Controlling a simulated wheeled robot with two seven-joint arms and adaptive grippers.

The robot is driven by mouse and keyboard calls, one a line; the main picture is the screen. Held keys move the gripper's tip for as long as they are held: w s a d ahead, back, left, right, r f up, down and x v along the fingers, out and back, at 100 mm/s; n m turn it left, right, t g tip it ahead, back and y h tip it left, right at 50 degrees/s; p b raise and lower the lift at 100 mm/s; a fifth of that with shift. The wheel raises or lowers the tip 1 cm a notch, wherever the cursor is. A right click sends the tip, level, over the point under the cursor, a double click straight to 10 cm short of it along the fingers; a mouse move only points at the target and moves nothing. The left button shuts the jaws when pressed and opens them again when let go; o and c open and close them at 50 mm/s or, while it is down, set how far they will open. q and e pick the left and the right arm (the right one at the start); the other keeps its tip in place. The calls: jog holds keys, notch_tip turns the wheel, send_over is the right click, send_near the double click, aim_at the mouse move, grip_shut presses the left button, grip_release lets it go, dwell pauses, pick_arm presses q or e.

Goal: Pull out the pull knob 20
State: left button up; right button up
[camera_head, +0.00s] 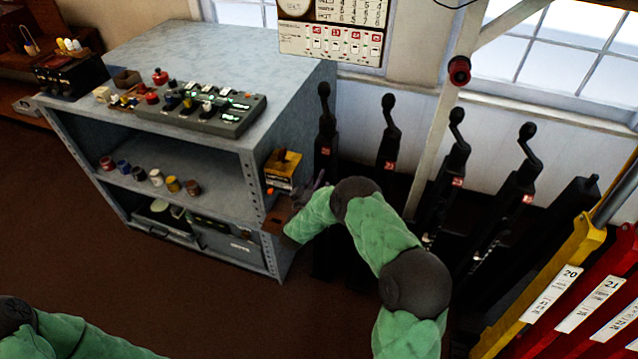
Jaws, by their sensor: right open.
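My right arm reaches in from the bottom right. Its gripper (308,187) is open beside the right side of the grey cabinet (225,57). It is small, dark and partly hidden by my green forearm. Just above and left of it, a yellow box (281,166) with a white label and a dark part on top is fixed to the cabinet's side. A brown box (275,216) sits below it, partly behind my arm. I cannot read the number 20 on either box. A white plate (563,281) reading 20 is on a yellow lever at right. My left gripper is out of view.
Several black levers (389,135) with knobs stand right of the cabinet, close to my right arm. A control panel (200,105) lies on the cabinet top. Small jars (155,177) stand on its shelf. Red levers (600,285) are at far right. The brown floor at left is clear.

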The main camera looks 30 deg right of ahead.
jog(key=shift+w+d, duration=0.15)
jog(key=shift+d, duration=0.05)
grip_shut()
jog(key=shift+p+v, duration=0.4)
jog(key=shift+v, duration=0.85)
grip_release()
jog(key=shift+a, duration=0.1)
jog(key=v, duration=1.2)
